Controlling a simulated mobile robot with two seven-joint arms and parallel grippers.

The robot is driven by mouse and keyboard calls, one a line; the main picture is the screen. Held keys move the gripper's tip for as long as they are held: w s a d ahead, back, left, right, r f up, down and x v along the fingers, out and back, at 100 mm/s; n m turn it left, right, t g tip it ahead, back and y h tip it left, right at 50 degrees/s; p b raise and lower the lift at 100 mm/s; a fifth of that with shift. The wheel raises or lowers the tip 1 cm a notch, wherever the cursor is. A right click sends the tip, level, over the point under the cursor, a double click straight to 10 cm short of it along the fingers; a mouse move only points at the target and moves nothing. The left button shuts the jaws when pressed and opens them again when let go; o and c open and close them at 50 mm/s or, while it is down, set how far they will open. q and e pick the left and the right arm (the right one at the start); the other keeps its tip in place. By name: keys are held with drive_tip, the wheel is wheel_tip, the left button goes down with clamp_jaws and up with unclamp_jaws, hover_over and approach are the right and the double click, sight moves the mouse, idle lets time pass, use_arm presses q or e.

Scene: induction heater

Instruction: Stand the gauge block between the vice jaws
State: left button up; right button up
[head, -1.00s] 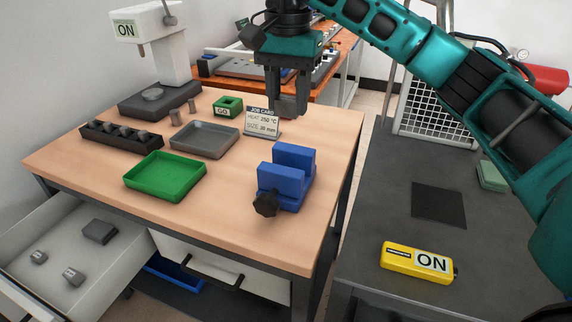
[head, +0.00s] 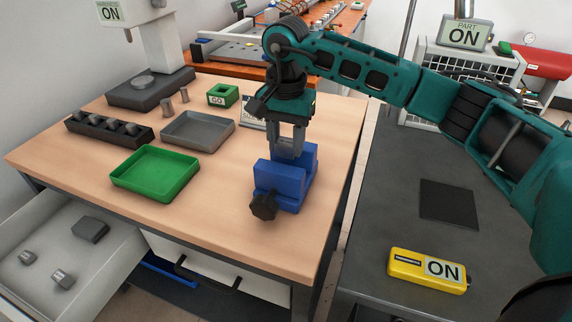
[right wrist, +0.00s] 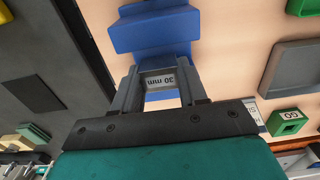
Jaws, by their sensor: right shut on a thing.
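The blue vice (head: 292,191) with a black knob stands near the right edge of the wooden table; it also shows in the right wrist view (right wrist: 150,32). My right gripper (head: 289,150) points down over the vice. It is shut on the gauge block (right wrist: 160,82), whose face is marked "30 mm" between the fingers in the right wrist view. In the head view the fingers and vice jaws overlap, and the block is hard to make out. I cannot tell how far down between the jaws it is. My left gripper is not in view.
On the table are a green tray (head: 154,188), a grey tray (head: 163,136), a green GO gauge (head: 222,95) and a dark rack (head: 108,131). The job card (head: 250,119) stands behind my arm, partly hidden. An open drawer (head: 120,257) holds several grey blocks.

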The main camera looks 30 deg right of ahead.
sight(286, 165)
drive_tip(key=shift+f, duration=3.2)
drive_tip(key=shift+f, duration=0.25)
drive_tip(key=o, duration=1.3)
drive_tip(key=shift+r, duration=0.1)
drive_tip(key=shift+c, duration=0.2)
wheel_tip(286, 165, up, 12)
drive_tip(key=shift+r, duration=0.15)
